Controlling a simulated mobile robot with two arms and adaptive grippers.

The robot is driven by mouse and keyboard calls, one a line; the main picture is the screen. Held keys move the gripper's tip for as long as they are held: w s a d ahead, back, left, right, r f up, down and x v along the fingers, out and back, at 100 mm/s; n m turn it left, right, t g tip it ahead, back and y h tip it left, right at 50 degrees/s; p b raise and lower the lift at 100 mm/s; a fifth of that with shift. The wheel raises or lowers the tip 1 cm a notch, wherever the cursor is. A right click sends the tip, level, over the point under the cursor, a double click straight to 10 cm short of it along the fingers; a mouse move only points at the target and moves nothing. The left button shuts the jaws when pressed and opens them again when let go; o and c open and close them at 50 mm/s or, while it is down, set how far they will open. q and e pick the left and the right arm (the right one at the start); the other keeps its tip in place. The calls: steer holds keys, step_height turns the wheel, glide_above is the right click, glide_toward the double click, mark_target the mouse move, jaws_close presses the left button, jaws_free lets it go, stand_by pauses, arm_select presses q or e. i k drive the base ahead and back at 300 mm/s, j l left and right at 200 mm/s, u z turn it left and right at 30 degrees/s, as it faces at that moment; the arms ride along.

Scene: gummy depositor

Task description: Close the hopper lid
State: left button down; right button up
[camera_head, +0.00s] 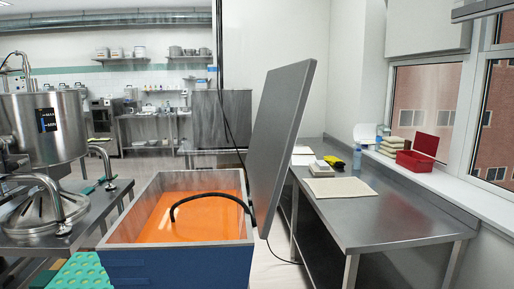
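The hopper (178,268) is a blue-sided box with a metal rim in the lower middle of the head view. It holds an orange mass with a smooth surface. A black curved hose or handle lies across the opening, from inside the box to its right side. The hopper lid (278,135) is a large grey metal panel. It stands raised at the hopper's right edge, near upright and leaning slightly right, so the hopper is open. Neither of my grippers is in view.
A steel table (365,213) with papers and a yellow item stands right of the lid. A red box (415,160) sits on the window sill. Steel vessels and pipes (40,125) stand at left. A teal studded mat (80,272) lies at the hopper's lower left.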

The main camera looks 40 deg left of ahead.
mark_target(287, 90)
steer(key=i+l+u, duration=0.15)
steer(key=u, duration=0.35)
steer(key=i+l+u, duration=0.25)
steer(key=u, duration=0.25)
steer(key=i+l+u, duration=0.2)
steer(key=l+u, duration=0.15)
steer(key=u, duration=0.15)
steer(key=i+l+u, duration=0.1)
steer(key=l+u, duration=0.25)
steer(key=u, duration=0.15)
steer(key=i+l+u, duration=0.1)
steer(key=l, duration=0.15)
steer(key=i+l, duration=0.1)
steer(key=l, duration=0.15)
steer(key=u, duration=0.05)
